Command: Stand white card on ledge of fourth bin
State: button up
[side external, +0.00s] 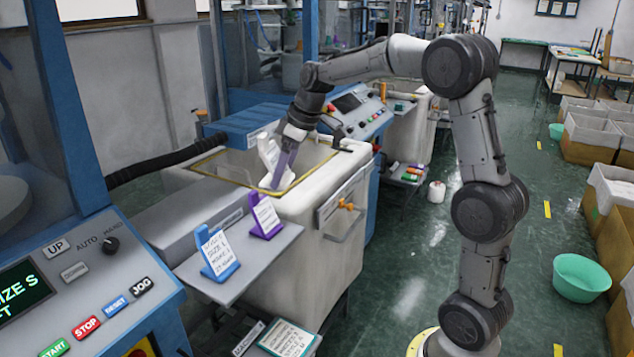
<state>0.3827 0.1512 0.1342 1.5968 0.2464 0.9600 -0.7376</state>
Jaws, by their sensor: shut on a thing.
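My gripper (279,160) points down over the open top of the near cream bin (318,225), shut on a white piece (267,152) that looks like the white card in its stand. Its lettering cannot be made out, and the fingers partly cover it. The white piece is tilted and appears to be above the bin's yellow-edged opening; its height is hard to judge. A grey ledge (258,262) juts out in front of this bin. A blue card stand (216,254) and a purple card stand (265,216) stand upright on it. I cannot tell which bin is the fourth.
A lower shelf holds a teal-edged card (287,340). A control panel (85,290) fills the near left. Another cream bin (408,130) stands farther back, with small coloured items on its ledge (408,175). A green basin (581,278) sits on the floor at right.

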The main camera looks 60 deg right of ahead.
jog(key=s+d+m, duration=0.3)
jog(key=s+d, duration=0.5)
send_near(302, 195)
jog(key=shift+w+a+f+h, duration=0.4)
jog(key=shift+w+a+f, duration=0.2)
jog(key=shift+a, duration=0.1)
jog(key=shift+w+d+f, duration=0.1)
jog(key=shift+w+f, duration=0.1)
jog(key=shift+f, duration=0.05)
jog(key=shift+w+d+f, duration=0.1)
jog(key=shift+f, duration=0.85)
jog(key=shift+w+d+f, duration=0.1)
jog(key=shift+f, duration=0.8)
jog(key=shift+f, duration=0.15)
